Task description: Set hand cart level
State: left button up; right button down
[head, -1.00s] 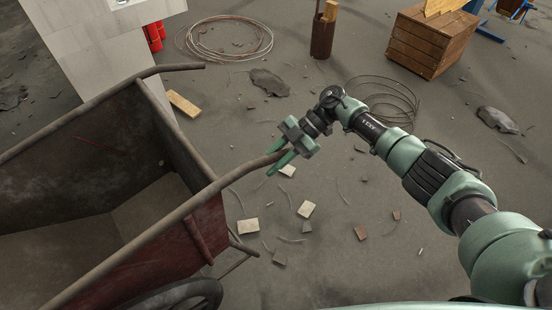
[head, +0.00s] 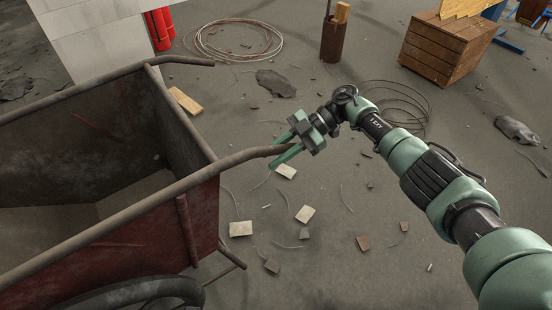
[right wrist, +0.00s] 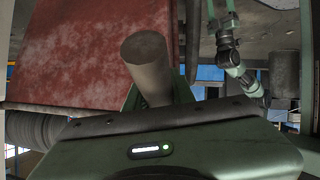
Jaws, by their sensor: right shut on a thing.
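The hand cart (head: 206,215) is a rusty dark-red tub with worn grey-brown rails, filling the left of the head view. Its two handles, the far handle (head: 185,60) and the near handle (head: 240,158), point right. Part of a wheel (head: 125,294) shows under the tub. My right gripper (head: 286,147) is shut on the end of the near handle. In the right wrist view, the round handle end (right wrist: 147,52) sits between the fingers, with the red cart wall (right wrist: 85,60) behind it. The cart's far left part is cut off. My left gripper does not show in the head view.
A pale block wall (head: 95,40) and red cylinders (head: 158,28) stand behind the cart. A wooden crate (head: 445,48), a rusty pipe stub (head: 332,42) and wire coils (head: 238,40) are farther back. Small pale pieces (head: 305,214) and rubble lie on the otherwise open floor.

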jog(key=shift+s+d+f, duration=0.1)
jog(key=shift+f, duration=0.6)
jog(key=c, duration=1.2)
grip_release()
jog(key=shift+f, duration=0.1)
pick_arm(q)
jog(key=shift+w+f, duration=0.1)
pick_arm(e)
jog(key=shift+r, duration=0.2)
jog(key=b+v, duration=0.1)
jog(key=v, duration=0.5)
jog(key=shift+w+d+r, duration=0.1)
jog(key=shift+w+d, duration=0.15)
jog(key=shift+w, duration=0.05)
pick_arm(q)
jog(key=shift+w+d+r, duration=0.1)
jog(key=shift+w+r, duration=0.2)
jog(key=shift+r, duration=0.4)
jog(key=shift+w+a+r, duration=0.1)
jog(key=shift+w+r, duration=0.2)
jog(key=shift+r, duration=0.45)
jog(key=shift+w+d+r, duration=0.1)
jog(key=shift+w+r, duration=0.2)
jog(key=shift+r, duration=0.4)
pick_arm(e)
jog(key=shift+w+d+r, duration=0.1)
jog(key=shift+d+r, duration=0.2)
jog(key=shift+d, duration=0.1)
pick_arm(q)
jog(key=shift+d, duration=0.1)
